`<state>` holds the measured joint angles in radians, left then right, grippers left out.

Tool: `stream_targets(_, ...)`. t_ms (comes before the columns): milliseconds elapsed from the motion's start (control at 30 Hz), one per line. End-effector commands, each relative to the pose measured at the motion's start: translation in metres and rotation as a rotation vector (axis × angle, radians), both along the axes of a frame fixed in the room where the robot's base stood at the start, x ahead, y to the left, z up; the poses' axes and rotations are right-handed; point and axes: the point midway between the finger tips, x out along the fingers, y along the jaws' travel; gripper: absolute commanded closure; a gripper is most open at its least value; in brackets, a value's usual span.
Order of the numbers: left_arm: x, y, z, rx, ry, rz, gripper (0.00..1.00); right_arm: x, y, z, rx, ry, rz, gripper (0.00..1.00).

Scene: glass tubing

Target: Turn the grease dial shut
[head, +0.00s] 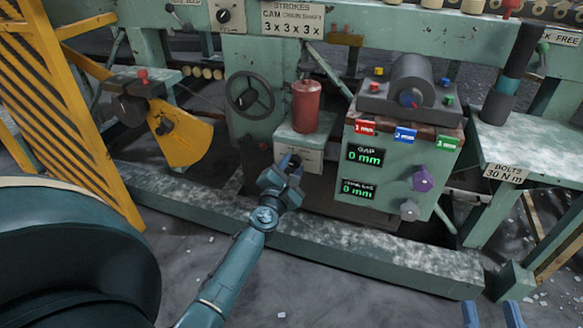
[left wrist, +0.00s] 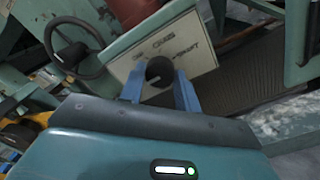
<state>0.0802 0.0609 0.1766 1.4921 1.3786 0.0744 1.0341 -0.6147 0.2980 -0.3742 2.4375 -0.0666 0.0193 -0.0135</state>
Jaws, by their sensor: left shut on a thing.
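The grease dial (left wrist: 160,72) is a dark round knob with a light mark, on a pale lettered plate (left wrist: 192,50). In the head view the plate (head: 312,160) is below a red canister (head: 306,105). My left gripper (head: 291,163) is shut on the dial, with its blue fingers (left wrist: 160,88) on either side in the left wrist view. In the head view the gripper hides most of the dial. The plate's words are only partly readable. My right gripper (head: 491,314) shows at the bottom right edge, with its blue fingers apart and nothing between them.
A dark handwheel (head: 249,93) is left of the canister. A green box (head: 395,175) with two "0 mm" displays, a purple knob (head: 423,181) and a grey knob (head: 409,210) stands to the right. A low green beam (head: 350,255) crosses in front.

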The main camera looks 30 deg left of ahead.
Motion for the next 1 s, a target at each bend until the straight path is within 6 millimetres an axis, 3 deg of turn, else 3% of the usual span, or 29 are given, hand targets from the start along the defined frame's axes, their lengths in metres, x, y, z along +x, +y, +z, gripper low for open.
stream_targets(267, 0.000, -0.001, 0.000, -0.008, -0.001, -0.001, 0.91, 0.000, 0.000, -0.001, -0.002, 0.003, 0.001, 0.64)
stream_targets(300, 0.000, -0.001, -0.001, -0.008, -0.001, -0.001, 0.66, 0.000, 0.000, -0.002, -0.002, 0.004, 0.001, 0.64)
stream_targets(533, 0.000, 0.000, 0.000, -0.005, -0.001, -0.001, 0.47, 0.001, 0.000, -0.004, -0.004, 0.007, 0.000, 0.64)
stream_targets(833, -0.002, -0.001, 0.000, -0.003, -0.001, 0.000, 0.46, 0.001, 0.000, -0.003, -0.004, 0.006, 0.000, 0.64)
stream_targets(1000, -0.023, -0.006, -0.001, -0.005, 0.002, -0.001, 0.46, 0.001, 0.000, 0.001, -0.009, 0.002, -0.001, 0.64)
